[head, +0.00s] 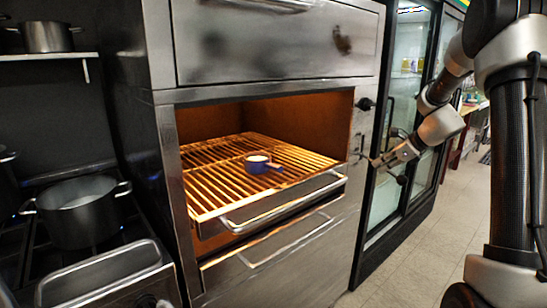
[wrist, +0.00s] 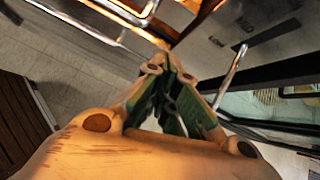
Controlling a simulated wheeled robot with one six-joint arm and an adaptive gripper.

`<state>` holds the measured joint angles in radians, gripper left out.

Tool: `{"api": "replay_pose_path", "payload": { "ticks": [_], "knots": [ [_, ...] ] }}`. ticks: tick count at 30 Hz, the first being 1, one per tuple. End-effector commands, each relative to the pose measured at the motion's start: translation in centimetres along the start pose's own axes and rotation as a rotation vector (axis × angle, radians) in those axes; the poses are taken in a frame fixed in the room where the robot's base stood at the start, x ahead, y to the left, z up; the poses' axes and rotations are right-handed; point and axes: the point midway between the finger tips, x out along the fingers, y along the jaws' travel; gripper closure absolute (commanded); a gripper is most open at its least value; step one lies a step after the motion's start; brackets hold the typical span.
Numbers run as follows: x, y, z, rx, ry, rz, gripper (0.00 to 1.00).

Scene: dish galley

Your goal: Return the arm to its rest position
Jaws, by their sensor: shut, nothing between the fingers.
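My gripper (head: 378,161) is in front of the right edge of the oven front in the head view, beside the open oven cavity. In the wrist view my gripper (wrist: 170,75) has its fingertips together and holds nothing. My arm reaches in from the right side of the head view, bent downward toward the oven front. I cannot tell whether the fingertips touch the oven front or its fittings.
The oven rack (head: 215,200) is pulled partly out, and a small blue dish (head: 258,164) sits on it. A steel handle bar (head: 285,205) runs along the front. A glass-door fridge (head: 405,75) stands right of the oven. A pot (head: 78,212) is at the left. Floor (head: 400,260) is open at lower right.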

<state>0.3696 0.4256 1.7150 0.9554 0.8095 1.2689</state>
Motion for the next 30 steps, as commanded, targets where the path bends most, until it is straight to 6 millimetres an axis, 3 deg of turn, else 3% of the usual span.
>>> {"api": "replay_pose_path", "payload": {
  "ticks": [4,9,21,25,30],
  "knots": [
    [-0.2,4.0,-4.3,-0.326,0.088,0.124,1.0],
    [-4.7,10.1,-6.6,-0.793,0.159,0.289,1.0],
    [-18.9,24.5,-8.7,-1.838,0.249,0.65,1.0],
    [-22.5,28.0,-9.6,-2.061,0.309,0.69,1.0],
    [-24.8,30.6,-9.4,-2.2,0.376,0.615,1.0]
  ]
}}
